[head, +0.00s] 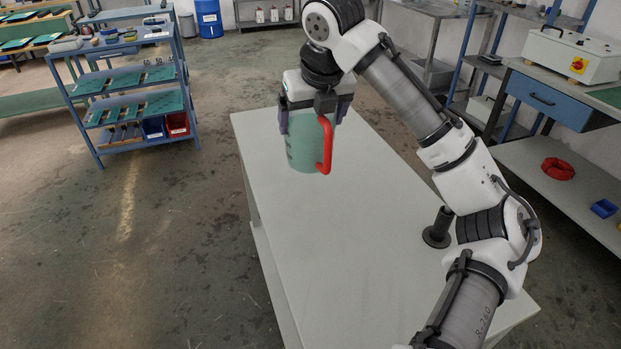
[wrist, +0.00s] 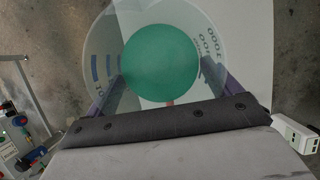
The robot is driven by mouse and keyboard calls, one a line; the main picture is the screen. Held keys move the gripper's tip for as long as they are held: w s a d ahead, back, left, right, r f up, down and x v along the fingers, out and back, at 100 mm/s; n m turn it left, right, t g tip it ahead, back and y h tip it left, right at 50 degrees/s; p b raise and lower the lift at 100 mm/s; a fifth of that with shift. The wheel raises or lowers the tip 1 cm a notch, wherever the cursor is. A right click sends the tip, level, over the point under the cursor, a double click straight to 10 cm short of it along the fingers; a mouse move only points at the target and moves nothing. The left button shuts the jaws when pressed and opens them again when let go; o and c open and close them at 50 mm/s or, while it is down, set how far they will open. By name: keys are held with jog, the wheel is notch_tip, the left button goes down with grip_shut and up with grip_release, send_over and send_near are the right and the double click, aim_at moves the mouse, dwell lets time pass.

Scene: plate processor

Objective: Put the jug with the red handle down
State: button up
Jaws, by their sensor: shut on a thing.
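The jug with the red handle (head: 303,147) is a translucent greenish measuring jug, and it hangs upright in my gripper (head: 315,112) in the head view. My gripper points down and is shut on the jug's upper part. The red handle is on the jug's right side. In the wrist view I look down into the jug (wrist: 160,62), with a green round area inside and markings on its wall. The gripper fingers (wrist: 160,88) lie on both sides of it. The jug appears above the far part of the pale table (head: 345,235); the exact gap cannot be told.
A black stand (head: 438,230) is on the table's right side. A blue shelf cart (head: 130,95) with green boards is at the left. A workbench (head: 560,95) with a white box machine (head: 570,52) is at the right. Most of the tabletop is bare.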

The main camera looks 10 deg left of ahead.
aim_at(317, 154)
notch_tip(317, 154, down, 13)
jog(key=shift+f, duration=0.15)
dwell(0.4)
jog(key=shift+f, duration=0.15)
jog(key=o, duration=1.4)
jog(key=shift+o, duration=0.2)
jog(key=v, duration=1.2)
jog(key=shift+s, duration=0.1)
